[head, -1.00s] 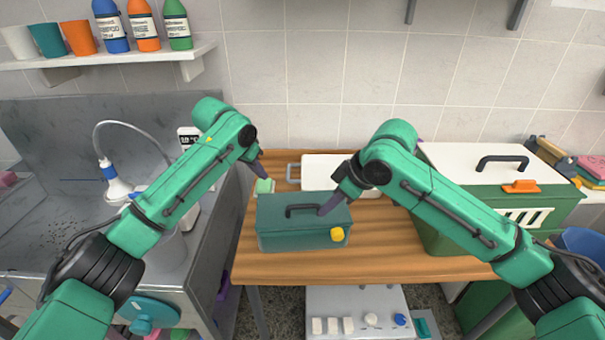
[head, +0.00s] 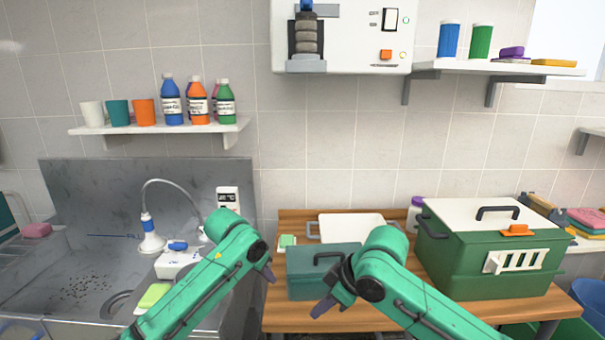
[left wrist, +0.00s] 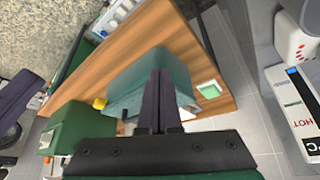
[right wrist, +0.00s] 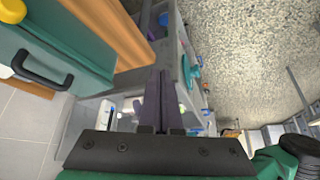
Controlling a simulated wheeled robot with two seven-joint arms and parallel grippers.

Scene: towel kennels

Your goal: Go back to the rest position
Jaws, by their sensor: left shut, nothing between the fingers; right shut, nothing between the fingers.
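My left gripper (head: 270,275) is shut and empty, just left of the teal box on the wooden table. Its closed fingers show in the left wrist view (left wrist: 160,100). My right gripper (head: 322,308) is shut and empty, in front of the teal box's right part. Its closed fingers show in the right wrist view (right wrist: 159,100). The teal box (head: 305,284) with a dark handle has its lid shut; my right arm hides part of its right side.
A large green carrier (head: 455,263) with a cream top stands on the table (head: 285,318) at right. A white tray (head: 350,220) lies behind the teal box. A metal sink (head: 95,250) is at left. Bottles and cups stand on a wall shelf (head: 160,127).

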